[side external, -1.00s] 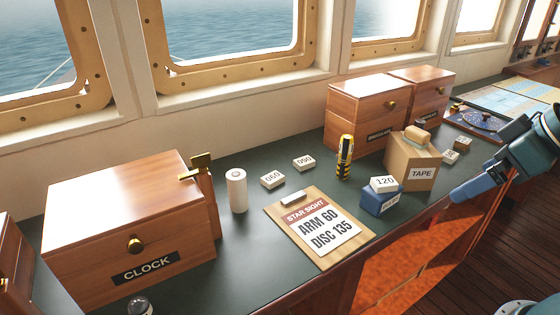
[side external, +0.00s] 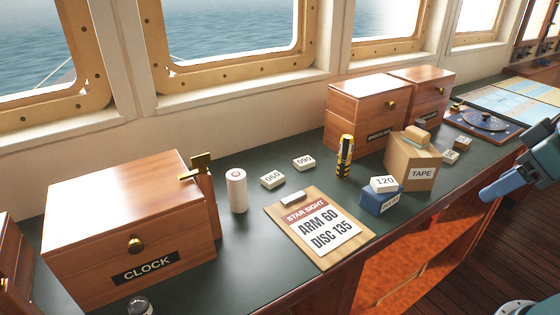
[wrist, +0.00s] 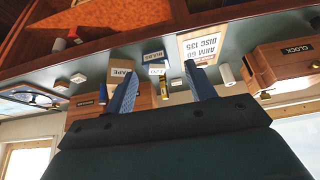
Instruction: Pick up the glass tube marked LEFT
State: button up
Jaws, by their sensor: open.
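No glass tube with a readable LEFT mark shows in either view. A small dark round-topped object (side external: 140,306) is cut off at the bottom edge of the side view, and I cannot tell what it is. My gripper (side external: 486,192) is at the right of the side view, off the counter's front edge, with its blue fingers showing. In the wrist view my gripper (wrist: 160,70) has its two fingers spread apart with nothing held between them. The counter objects beyond them appear upside down there.
The dark counter (side external: 245,245) carries a CLOCK box (side external: 90,225), a white roll (side external: 237,190), a STAR SIGHT clipboard (side external: 270,212), a TAPE box (side external: 400,165), a blue block (side external: 372,204), a yellow-black tool (side external: 345,157) and two wooden drawer boxes (side external: 350,100). A disc instrument (side external: 482,122) sits far right.

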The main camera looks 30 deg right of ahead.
jog(key=w+a+r+n+y, duration=0.2)
jog(key=w+a+r+n, duration=0.15)
jog(key=w+a, duration=0.55)
jog(key=n+g+y, duration=0.3)
jog(key=n+y, duration=0.1)
jog(key=n, duration=0.6)
send_over(143, 313)
jog(key=s+d, duration=0.1)
jog(key=d, duration=0.6)
notch_tip(143, 313, down, 11)
jog(key=shift+x, duration=4.35)
jog(key=shift+a, duration=0.2)
jog(key=shift+x, duration=2.5)
